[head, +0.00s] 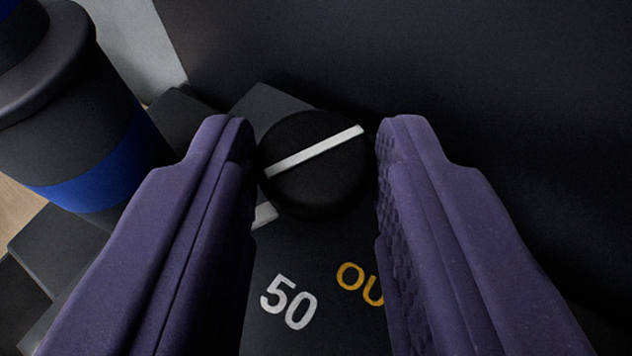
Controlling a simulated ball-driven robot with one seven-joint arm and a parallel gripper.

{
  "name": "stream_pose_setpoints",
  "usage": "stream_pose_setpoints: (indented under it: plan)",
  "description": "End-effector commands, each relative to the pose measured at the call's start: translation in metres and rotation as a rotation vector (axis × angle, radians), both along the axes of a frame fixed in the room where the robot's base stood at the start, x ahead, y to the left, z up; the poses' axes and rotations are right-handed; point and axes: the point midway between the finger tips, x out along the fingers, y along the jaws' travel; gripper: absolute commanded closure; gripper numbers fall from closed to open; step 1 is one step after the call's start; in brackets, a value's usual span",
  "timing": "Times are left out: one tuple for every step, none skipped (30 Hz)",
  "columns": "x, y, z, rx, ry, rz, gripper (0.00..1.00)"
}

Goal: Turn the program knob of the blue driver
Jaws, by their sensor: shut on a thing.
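The knob (314,176) is round and black with a white pointer line across its top. The line slants from lower left to upper right. My gripper (314,150) has two purple fingers with textured inner pads, one at the left and one at the right of the knob. It is shut on the knob. The knob sits on a dark panel (300,335) with a white "50" and orange letters starting "OU" in front of it. The right finger hides the rest of the orange word. A white mark shows partly beside the left finger.
A black cylinder with a blue band (95,165) stands close by at the left, near the left finger. Dark blocks (50,245) lie below it. A dark wall or surface (480,80) fills the back and right.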

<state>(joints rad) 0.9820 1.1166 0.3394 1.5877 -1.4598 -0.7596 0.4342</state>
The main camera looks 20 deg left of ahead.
Motion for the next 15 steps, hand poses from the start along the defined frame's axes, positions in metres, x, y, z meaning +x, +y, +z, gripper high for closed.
stream_pose_setpoints:
  plan:
    - [0.0003,-0.0003,0.0006,0.0,-0.001,-0.001,0.95]
    - [0.0003,-0.0003,0.0006,0.0,-0.001,-0.001,0.95]
    - [0.0003,-0.0003,0.0007,0.0,-0.001,-0.001,0.58]
    - [0.0003,-0.0003,0.0007,0.0,-0.001,-0.001,0.51]
    - [0.0003,-0.0002,0.0007,0.0,-0.001,-0.001,0.44]
    - [0.0002,-0.0002,0.0006,0.0,-0.001,-0.001,0.43]
    - [0.0002,-0.0002,0.0006,0.0,-0.001,-0.001,0.43]
    - [0.0002,-0.0002,0.0006,0.0,-0.001,-0.001,0.43]
    - [0.0002,-0.0002,0.0005,0.0,-0.001,-0.001,0.43]
    - [0.0002,-0.0002,0.0005,0.0,-0.001,-0.001,0.43]
    - [0.0002,-0.0002,0.0005,0.0,-0.001,-0.001,0.43]
    - [0.0002,-0.0002,0.0005,0.0,-0.001,-0.001,0.43]
    - [-0.0001,-0.0001,0.0006,0.0,0.0,-0.001,0.43]
    - [-0.0009,-0.0005,0.0011,0.0,0.0,-0.001,0.43]
    - [-0.003,-0.0014,0.0022,0.0,0.0,-0.001,0.43]
